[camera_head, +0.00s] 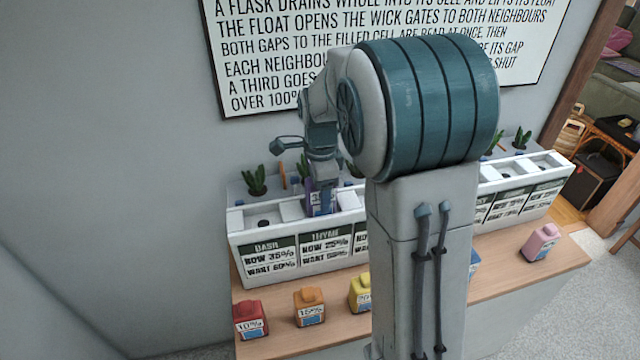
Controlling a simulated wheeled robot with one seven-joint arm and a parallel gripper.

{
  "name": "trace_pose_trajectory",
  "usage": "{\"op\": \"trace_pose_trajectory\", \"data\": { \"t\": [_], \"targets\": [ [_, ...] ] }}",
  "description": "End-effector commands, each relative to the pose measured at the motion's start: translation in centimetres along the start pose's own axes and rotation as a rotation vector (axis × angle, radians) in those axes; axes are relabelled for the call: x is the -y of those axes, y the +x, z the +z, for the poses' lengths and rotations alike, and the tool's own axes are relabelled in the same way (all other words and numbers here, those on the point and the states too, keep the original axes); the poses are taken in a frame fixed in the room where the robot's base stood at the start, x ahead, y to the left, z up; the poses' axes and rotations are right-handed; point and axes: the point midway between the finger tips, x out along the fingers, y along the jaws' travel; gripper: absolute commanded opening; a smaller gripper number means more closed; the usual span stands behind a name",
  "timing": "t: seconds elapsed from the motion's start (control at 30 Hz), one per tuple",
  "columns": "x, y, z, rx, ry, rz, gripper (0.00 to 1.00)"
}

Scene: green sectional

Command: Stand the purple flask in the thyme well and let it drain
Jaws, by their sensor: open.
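The purple flask (309,196) shows in small part at the top of the thyme cell, behind my gripper (321,190). It looks roughly upright, but I cannot tell how deep it sits in the well. My gripper points down over it with open jaws, around or right beside it. The white planter (293,276) has a thyme cell (325,247) whose label reads NOW 25%; its lower line is hard to read. The thyme well's opening is hidden by the flask and gripper.
Red (251,319), orange (309,306), yellow (360,293) and pink (540,242) flasks stand on the wooden counter (510,268); a blue one (474,262) is mostly hidden by my arm. Small plants (255,180) line the planter's back. A wall sign (285,60) hangs above.

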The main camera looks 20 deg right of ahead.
Motion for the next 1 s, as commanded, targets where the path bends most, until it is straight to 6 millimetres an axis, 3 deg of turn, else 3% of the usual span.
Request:
{"op": "trace_pose_trajectory", "data": {
  "t": [0.17, 0.6, 0.83, 1.0],
  "targets": [
    [0.1, -1.8, 0.0, 0.0, -0.001, -0.005, 0.63],
    [0.1, -10.6, 0.0, 0.0, 0.0, -0.004, 0.63],
    [-0.5, -12.3, -0.1, 0.002, -0.032, -0.008, 0.63],
    [-3.9, -12.5, -0.3, 0.01, -0.26, -0.058, 0.63]
  ]
}}
